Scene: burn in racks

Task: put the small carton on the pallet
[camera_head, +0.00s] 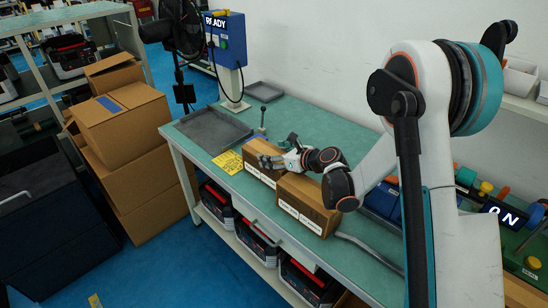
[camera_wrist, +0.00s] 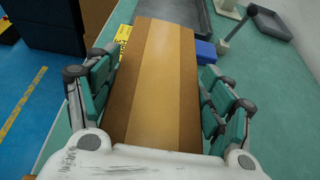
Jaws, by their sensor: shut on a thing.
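A small brown carton (camera_head: 258,174) with a white label strip is at the front edge of the green bench. My gripper (camera_head: 282,157) is over its top. In the wrist view the carton (camera_wrist: 152,85) fills the space between the two finger pads of my gripper (camera_wrist: 155,78), which is shut on it. I cannot tell whether the carton touches the bench. A second, similar carton (camera_head: 308,204) stands on the bench closer to my body. I cannot make out a pallet in either view.
A grey tray (camera_head: 212,130) and a yellow sign (camera_head: 229,162) lie on the green bench (camera_head: 300,118) beyond the carton. Large cartons (camera_head: 122,122) are stacked on the floor at left, beside a dark cabinet (camera_head: 55,225). Blue floor lies in front of the bench.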

